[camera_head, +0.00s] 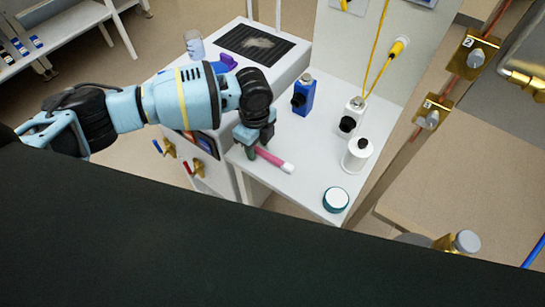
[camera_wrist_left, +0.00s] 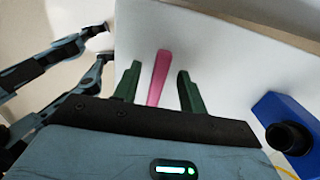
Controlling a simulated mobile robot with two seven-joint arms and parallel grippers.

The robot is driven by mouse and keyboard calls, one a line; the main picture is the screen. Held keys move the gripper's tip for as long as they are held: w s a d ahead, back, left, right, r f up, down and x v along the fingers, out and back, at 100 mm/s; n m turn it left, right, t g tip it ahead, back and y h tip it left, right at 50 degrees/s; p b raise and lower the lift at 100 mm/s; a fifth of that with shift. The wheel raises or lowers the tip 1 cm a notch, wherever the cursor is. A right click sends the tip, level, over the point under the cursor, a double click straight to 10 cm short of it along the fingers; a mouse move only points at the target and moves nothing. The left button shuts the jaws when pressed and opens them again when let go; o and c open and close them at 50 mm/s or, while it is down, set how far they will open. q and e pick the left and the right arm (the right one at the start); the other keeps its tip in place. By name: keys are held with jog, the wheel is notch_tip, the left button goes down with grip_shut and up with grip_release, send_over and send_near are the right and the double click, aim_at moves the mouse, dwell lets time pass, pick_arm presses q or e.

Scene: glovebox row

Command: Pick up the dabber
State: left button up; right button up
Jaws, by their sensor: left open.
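The dabber, which I take to be the pink stick with a white end (camera_head: 274,160), lies on the white table (camera_head: 310,140) near its left edge. My left gripper (camera_head: 250,150) is right over its left end, pointing down. In the left wrist view the pink dabber (camera_wrist_left: 158,78) lies between the two green fingers of the left gripper (camera_wrist_left: 157,70), with a gap on each side. The fingers are open and do not close on it. The dabber's near end is hidden behind the gripper body. My right gripper is not identifiable in either view.
A blue bottle (camera_head: 303,96), a white bottle (camera_head: 352,116), a white spool-like item (camera_head: 357,155) and a teal-rimmed jar (camera_head: 336,200) stand right of the dabber. A white cabinet with a black grille (camera_head: 256,45) is behind the arm. A dark surface (camera_head: 200,240) fills the foreground.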

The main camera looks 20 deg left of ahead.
jog(key=shift+d, duration=0.1)
pick_arm(q)
grip_shut()
dwell(0.4)
